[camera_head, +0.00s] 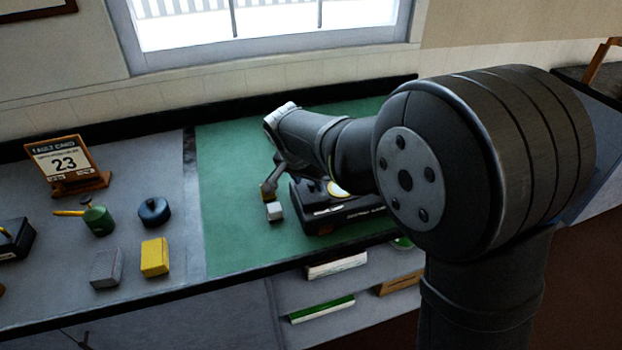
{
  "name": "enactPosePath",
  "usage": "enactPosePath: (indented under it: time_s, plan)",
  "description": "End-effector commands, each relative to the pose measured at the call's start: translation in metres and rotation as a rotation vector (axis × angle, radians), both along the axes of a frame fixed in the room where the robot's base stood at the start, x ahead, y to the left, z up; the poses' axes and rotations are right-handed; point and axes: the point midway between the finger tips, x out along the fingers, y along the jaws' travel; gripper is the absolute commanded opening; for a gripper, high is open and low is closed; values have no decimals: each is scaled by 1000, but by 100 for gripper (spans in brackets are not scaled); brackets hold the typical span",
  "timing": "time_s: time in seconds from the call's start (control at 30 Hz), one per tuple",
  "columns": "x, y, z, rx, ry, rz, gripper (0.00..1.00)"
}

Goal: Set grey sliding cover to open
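A black device, apparently the lever frame (345,218), sits on the green mat, with a pale label on its front and a round yellow-rimmed part on top. My arm hides much of its top and back. I cannot clearly pick out the grey sliding cover. My gripper (270,190) points down at the left side of the device, partly hidden by my wrist. Whether the fingers are open or shut does not show.
Left on the grey bench are a card stand reading 23 (65,163), a green can (98,220), a dark blue round pot (154,212), a yellow block (155,257) and a grey block (106,268). The green mat (235,235) is clear left of the device.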

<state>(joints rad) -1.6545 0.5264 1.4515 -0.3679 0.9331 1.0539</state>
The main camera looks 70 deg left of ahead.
Motion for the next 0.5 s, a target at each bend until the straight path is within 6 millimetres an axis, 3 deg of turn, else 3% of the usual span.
enactPosePath:
  time_s: [0.3,0.5]
  plan:
    - [1,-1,2,-1,-2,-2,44]
    - [-6,-7,26,2,-2,-1,44]
